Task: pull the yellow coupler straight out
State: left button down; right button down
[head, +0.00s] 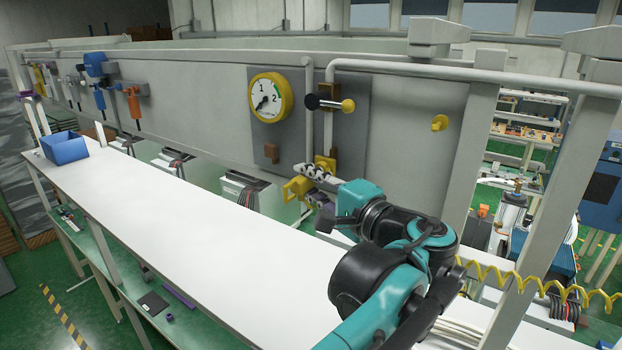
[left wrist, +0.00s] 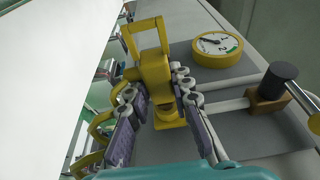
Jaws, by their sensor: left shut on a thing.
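The yellow coupler (head: 297,187) sits low on the grey wall panel, below the gauge, with its loop handle sticking out to the left. In the left wrist view the coupler (left wrist: 154,72) shows its square loop at the top and a yellow base piece (left wrist: 168,119) against the panel. My left gripper (head: 318,182) is shut on the coupler; its fingers lie on both sides of the body in the left wrist view (left wrist: 156,88). I cannot tell whether there is a gap between coupler and base. My right gripper is not in view.
A yellow-rimmed gauge (head: 270,97) and a black-and-yellow valve handle (head: 330,103) are above the coupler. A white bench (head: 200,230) runs along the wall, mostly clear, with a blue bin (head: 65,148) at its far end. A coiled yellow hose (head: 530,284) hangs at right.

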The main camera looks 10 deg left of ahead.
aim_at(291, 197)
pick_arm(q)
jog(key=shift+s+a+p, duration=0.1)
jog(key=shift+s+a, duration=0.2)
jog(key=shift+s, duration=0.5)
jog(key=shift+s+a+p, duration=0.1)
jog(key=shift+s+a, duration=0.2)
jog(key=shift+s, duration=0.5)
jog(key=shift+s+a+p, duration=0.1)
jog(key=shift+s+a, duration=0.2)
jog(key=shift+s, duration=0.5)
